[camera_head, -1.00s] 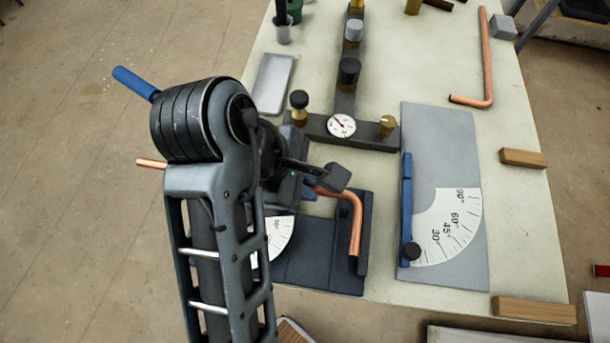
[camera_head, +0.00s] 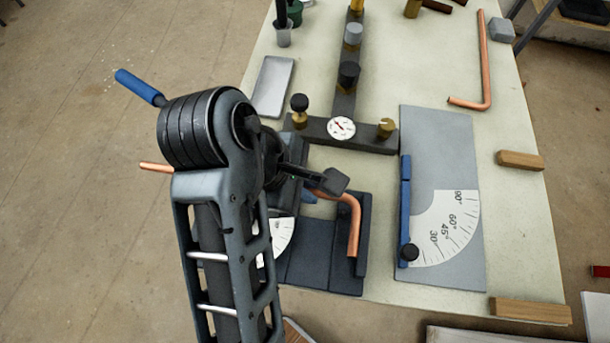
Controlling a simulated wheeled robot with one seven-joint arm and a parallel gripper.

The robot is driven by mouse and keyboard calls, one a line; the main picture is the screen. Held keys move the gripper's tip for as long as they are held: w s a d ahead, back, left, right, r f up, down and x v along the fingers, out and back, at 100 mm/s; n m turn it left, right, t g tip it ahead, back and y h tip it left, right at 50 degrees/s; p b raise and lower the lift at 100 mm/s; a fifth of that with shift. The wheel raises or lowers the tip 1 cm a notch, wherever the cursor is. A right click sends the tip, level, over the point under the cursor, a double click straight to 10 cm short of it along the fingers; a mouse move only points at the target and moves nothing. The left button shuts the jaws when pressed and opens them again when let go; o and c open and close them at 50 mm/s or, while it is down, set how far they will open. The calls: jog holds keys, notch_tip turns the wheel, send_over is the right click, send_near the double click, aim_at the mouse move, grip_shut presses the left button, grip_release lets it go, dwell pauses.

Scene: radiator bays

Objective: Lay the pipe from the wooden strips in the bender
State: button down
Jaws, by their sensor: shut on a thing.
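A copper pipe (camera_head: 354,228) with a bend at its right end runs behind my arm. Its straight left end sticks out past the arm's left side. My gripper (camera_head: 308,184) is mostly hidden behind my wrist and is shut on the pipe. The dark bender plate (camera_head: 322,257) with a white angle scale (camera_head: 283,236) lies below, partly covered by my arm. The pipe's bent leg shows over the plate's right side; contact cannot be told. Two wooden strips (camera_head: 520,160) (camera_head: 530,310) lie at the right with no pipe on them.
A grey board (camera_head: 440,140) with an angle scale and blue bar lies right of the bender. A dark fixture with a dial (camera_head: 341,127) stands behind it. Another bent copper pipe (camera_head: 487,60) lies at the back right. A blue handle (camera_head: 138,86) juts out at upper left.

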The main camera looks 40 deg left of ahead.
jog(key=shift+f, duration=1.2)
dwell(0.5)
jog(key=c, duration=1.1)
grip_release()
jog(key=shift+o, duration=0.2)
jog(key=p+v, duration=0.1)
jog(key=v, duration=0.2)
jog(key=shift+r+p, duration=0.1)
jog(key=shift+p, duration=0.2)
jog(key=shift+s+a+r, duration=0.25)
jog(key=shift+a+r, duration=0.05)
jog(key=shift+r, duration=0.25)
jog(key=v, duration=0.3)
jog(key=shift+s+d+r, duration=0.1)
jog(key=shift+r, duration=0.05)
